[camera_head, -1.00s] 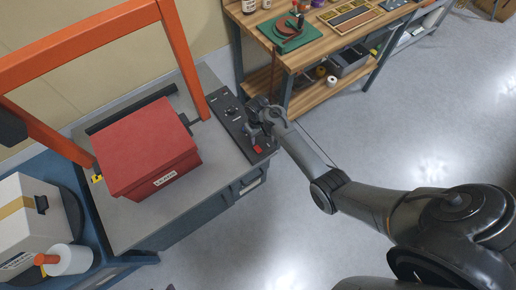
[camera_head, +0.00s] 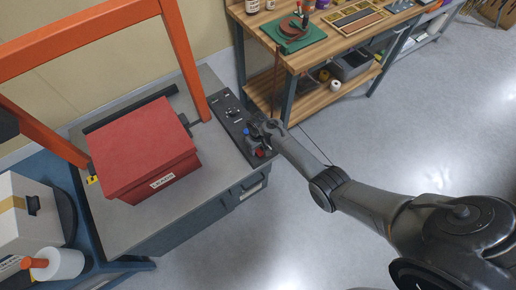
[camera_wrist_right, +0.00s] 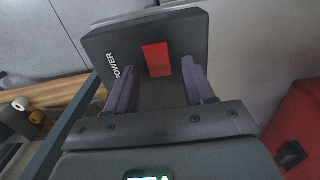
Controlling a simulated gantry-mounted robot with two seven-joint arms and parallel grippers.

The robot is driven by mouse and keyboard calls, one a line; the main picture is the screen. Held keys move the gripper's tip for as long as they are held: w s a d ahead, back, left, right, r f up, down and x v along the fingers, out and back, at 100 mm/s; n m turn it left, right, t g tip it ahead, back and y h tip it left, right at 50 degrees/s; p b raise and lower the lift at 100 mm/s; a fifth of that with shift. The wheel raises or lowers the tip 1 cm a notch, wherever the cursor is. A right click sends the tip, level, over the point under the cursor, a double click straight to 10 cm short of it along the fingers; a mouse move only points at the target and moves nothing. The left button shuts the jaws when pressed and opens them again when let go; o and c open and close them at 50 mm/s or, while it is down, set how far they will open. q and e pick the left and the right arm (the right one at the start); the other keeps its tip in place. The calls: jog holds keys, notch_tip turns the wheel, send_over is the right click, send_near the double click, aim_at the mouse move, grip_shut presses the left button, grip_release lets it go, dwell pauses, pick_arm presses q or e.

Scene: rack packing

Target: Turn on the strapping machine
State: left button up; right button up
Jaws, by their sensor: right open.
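The strapping machine has a grey table top (camera_head: 214,178), an orange arch (camera_head: 186,62) and a dark control panel (camera_head: 231,110) along its right side. A red power switch (camera_head: 260,154) sits at the near end of the panel. My right gripper (camera_head: 254,145) is open just over that end, close to the switch. In the right wrist view the red switch (camera_wrist_right: 157,60) lies beside the "POWER" lettering (camera_wrist_right: 112,66), between my two spread fingers (camera_wrist_right: 168,85). I cannot tell whether a finger touches it. My left gripper is not in view.
A red box (camera_head: 145,151) sits on the machine under the arch. A wooden workbench (camera_head: 333,42) with tools stands behind to the right. A side stand at left holds a pale box (camera_head: 24,230) and a white roll (camera_head: 62,264). The floor at right is open.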

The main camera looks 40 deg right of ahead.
grip_shut()
jog(key=t+p, duration=0.1)
jog(key=p, duration=0.2)
jog(key=shift+s+r+t+p, duration=0.25)
jog(key=shift+s+t+p, duration=0.1)
jog(key=shift+s+t, duration=0.05)
jog(key=shift+f+t+p, duration=0.2)
jog(key=shift+t+p, duration=0.2)
jog(key=shift+t, duration=0.2)
grip_release()
jog(key=shift+r, duration=0.1)
